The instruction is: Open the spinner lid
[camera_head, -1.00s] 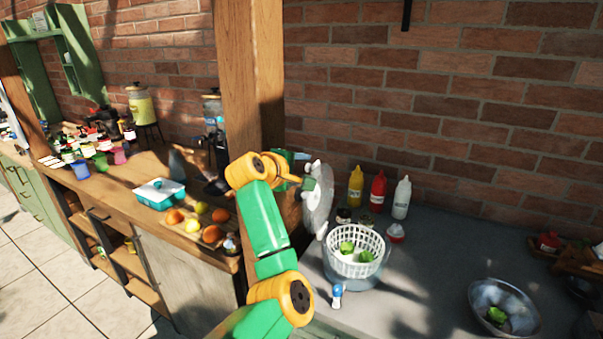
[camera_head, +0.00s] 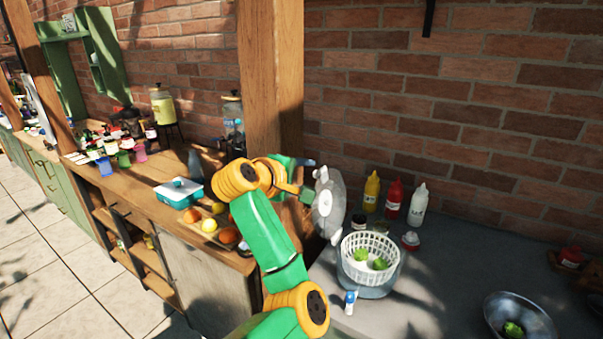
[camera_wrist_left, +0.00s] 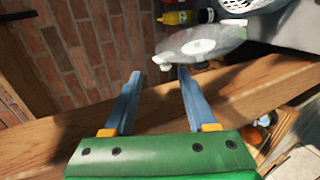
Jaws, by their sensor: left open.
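The spinner (camera_head: 366,285) stands on the grey counter, with a white slotted basket (camera_head: 350,262) holding green leafy pieces. Its round, clear lid (camera_head: 328,207) stands steeply raised at the left side of the basket, off its opening. My left gripper (camera_head: 308,180) is just left of the lid. In the left wrist view its two blue fingers (camera_wrist_left: 159,76) are spread with nothing between them. The lid (camera_wrist_left: 203,43) lies just beyond the fingertips there; I cannot tell if a finger touches it. My right gripper is not in view.
Yellow (camera_head: 371,193), red (camera_head: 393,198) and white (camera_head: 418,205) bottles stand behind the spinner. A metal bowl (camera_head: 540,318) is at the right. A wooden post (camera_head: 272,90) rises behind my left arm. The counter between spinner and bowl is clear.

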